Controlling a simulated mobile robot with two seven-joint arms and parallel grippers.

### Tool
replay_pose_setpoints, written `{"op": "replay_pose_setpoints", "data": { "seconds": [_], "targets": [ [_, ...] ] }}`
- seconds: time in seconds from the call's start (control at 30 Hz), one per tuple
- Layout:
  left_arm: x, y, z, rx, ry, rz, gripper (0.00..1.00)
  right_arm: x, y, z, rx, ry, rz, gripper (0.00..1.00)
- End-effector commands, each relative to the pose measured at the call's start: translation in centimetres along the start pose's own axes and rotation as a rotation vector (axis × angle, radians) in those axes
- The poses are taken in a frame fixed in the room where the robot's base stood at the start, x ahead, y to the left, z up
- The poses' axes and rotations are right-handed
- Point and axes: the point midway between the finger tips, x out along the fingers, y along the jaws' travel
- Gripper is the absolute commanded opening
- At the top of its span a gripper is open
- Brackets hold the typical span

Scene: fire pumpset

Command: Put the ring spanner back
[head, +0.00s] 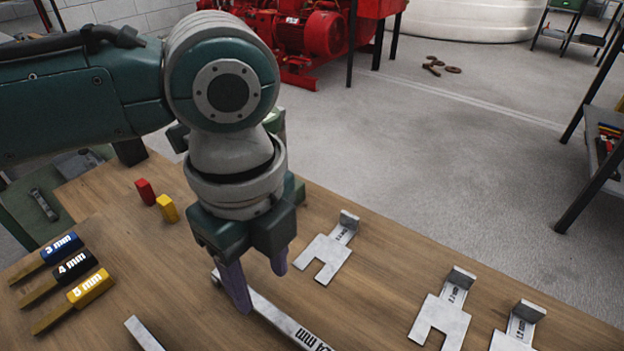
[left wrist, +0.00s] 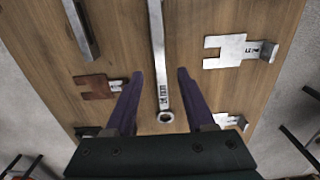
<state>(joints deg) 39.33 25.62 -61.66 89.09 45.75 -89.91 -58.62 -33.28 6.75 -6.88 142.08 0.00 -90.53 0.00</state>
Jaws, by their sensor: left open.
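The ring spanner (head: 270,312) is a long silver bar marked "24 mm", lying on the wooden table (head: 380,300) below my left gripper. In the left wrist view the spanner (left wrist: 157,50) runs lengthwise between the fingers, with its ring end (left wrist: 165,117) close to the gripper body. My left gripper (head: 258,288) is open and points down, its two purple fingers on either side of the shaft. In the left wrist view the fingers (left wrist: 158,88) stand apart from it, with nothing held. My right gripper is out of view.
Slotted metal shims (head: 328,258) (head: 441,312) lie to the right. Another metal bar (head: 143,333) lies at the front. Labelled 3, 4 and 5 mm tools (head: 80,290) lie left. Red (head: 145,191) and yellow (head: 168,209) blocks stand behind. A rusty shim (left wrist: 97,87) shows in the wrist view.

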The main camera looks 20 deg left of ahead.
Motion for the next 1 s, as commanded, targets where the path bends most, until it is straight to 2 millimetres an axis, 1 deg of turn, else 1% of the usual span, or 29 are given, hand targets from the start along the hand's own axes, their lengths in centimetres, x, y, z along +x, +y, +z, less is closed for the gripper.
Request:
{"op": "replay_pose_setpoints", "data": {
  "seconds": [0.03, 0.1, 0.2, 0.3, 0.47, 0.53, 0.57, 0.67, 0.7, 0.77, 0.8, 0.83, 0.87, 0.9, 0.97, 1.0],
  "targets": [
    [-1.7, -0.1, 0.0, 0.002, 0.001, -0.004, 0.54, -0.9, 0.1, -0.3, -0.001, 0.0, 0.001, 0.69],
    [-3.1, -0.1, 0.0, 0.002, 0.0, -0.004, 0.54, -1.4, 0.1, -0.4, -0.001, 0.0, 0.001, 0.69],
    [-4.7, -0.1, 0.0, 0.001, 0.0, -0.002, 0.54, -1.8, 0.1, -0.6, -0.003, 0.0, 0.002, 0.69],
    [-5.8, -0.1, 0.0, 0.0, 0.0, -0.002, 0.54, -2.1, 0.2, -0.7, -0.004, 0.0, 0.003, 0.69],
    [-6.3, 0.0, 0.0, -0.001, 0.001, 0.0, 0.54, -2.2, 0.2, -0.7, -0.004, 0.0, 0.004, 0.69],
    [-6.2, 0.1, -0.5, -0.01, 0.01, -0.004, 0.54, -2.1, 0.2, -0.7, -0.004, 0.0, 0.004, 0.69],
    [-6.0, 0.3, -0.9, -0.019, 0.021, -0.009, 0.54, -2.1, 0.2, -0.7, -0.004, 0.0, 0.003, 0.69],
    [-5.3, 1.0, -3.4, -0.099, 0.084, -0.044, 0.54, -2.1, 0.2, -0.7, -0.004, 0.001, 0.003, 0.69],
    [-5.1, 1.4, -4.7, -0.159, 0.124, -0.064, 0.54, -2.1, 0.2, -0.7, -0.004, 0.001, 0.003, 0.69],
    [-4.9, 2.0, -6.4, -0.281, 0.187, -0.098, 0.54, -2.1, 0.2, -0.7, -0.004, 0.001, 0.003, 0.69],
    [-5.0, 2.5, -7.3, -0.385, 0.23, -0.121, 0.54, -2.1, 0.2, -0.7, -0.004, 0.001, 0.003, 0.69],
    [-5.0, 2.9, -7.7, -0.472, 0.26, -0.138, 0.54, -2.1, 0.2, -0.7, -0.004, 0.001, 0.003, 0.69],
    [-5.0, 3.3, -8.0, -0.563, 0.287, -0.151, 0.54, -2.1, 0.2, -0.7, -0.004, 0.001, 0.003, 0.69],
    [-5.1, 3.9, -8.0, -0.692, 0.315, -0.167, 0.54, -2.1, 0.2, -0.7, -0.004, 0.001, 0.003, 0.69],
    [-5.1, 5.1, -7.3, -0.892, 0.341, -0.187, 0.54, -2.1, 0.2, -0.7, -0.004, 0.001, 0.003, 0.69],
    [-5.0, 6.1, -6.5, -1.026, 0.346, -0.199, 0.54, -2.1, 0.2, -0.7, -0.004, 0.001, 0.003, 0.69]
  ]
}}
